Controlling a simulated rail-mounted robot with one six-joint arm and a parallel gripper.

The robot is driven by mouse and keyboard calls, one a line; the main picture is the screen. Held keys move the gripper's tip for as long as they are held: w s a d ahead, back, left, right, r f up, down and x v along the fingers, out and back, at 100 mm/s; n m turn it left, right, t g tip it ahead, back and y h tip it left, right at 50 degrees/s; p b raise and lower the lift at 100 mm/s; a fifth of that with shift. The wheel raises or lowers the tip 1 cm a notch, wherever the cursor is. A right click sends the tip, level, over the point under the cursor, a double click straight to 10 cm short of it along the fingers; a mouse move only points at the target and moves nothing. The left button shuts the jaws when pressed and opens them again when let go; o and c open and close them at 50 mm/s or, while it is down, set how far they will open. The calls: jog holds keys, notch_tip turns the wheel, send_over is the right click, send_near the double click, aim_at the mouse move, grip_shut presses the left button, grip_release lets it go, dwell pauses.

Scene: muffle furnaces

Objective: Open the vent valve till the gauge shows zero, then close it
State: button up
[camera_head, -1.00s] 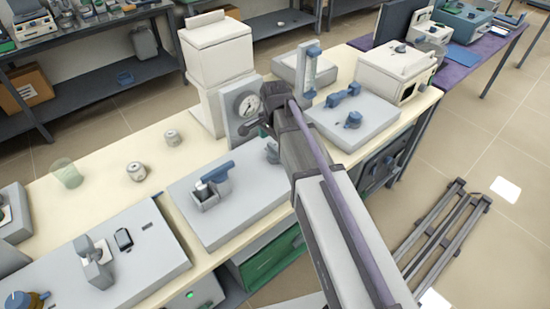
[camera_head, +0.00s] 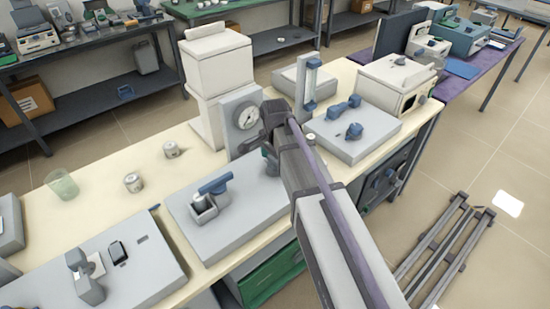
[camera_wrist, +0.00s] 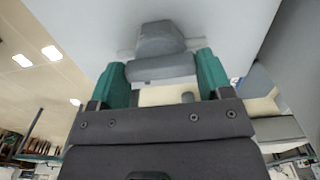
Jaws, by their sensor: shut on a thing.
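The round white-faced gauge (camera_head: 247,116) is set in an upright grey panel (camera_head: 229,119) in the head view. Its dark needle is too small to read. My gripper (camera_wrist: 160,73) shows in the wrist view, with a teal finger on each side of a grey handle (camera_wrist: 160,40). The fingers are shut on this handle, which juts from a pale grey surface. I take it for the vent valve handle, but cannot tell how far it is turned. In the head view my arm hides the handle and most of the gripper, close to the gauge panel.
A white boxy unit (camera_head: 216,70) stands behind the gauge panel. A grey base with a blue lever (camera_head: 216,184) is at front left. A flowmeter column (camera_head: 311,82) and a grey box with blue knobs (camera_head: 353,131) are to the right.

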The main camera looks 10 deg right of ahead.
jog(key=shift+n, duration=0.4)
jog(key=n, duration=0.3)
jog(key=shift+n, duration=0.4)
jog(key=n, duration=1.3)
jog(key=shift+n, duration=0.3)
jog(key=o, duration=0.9)
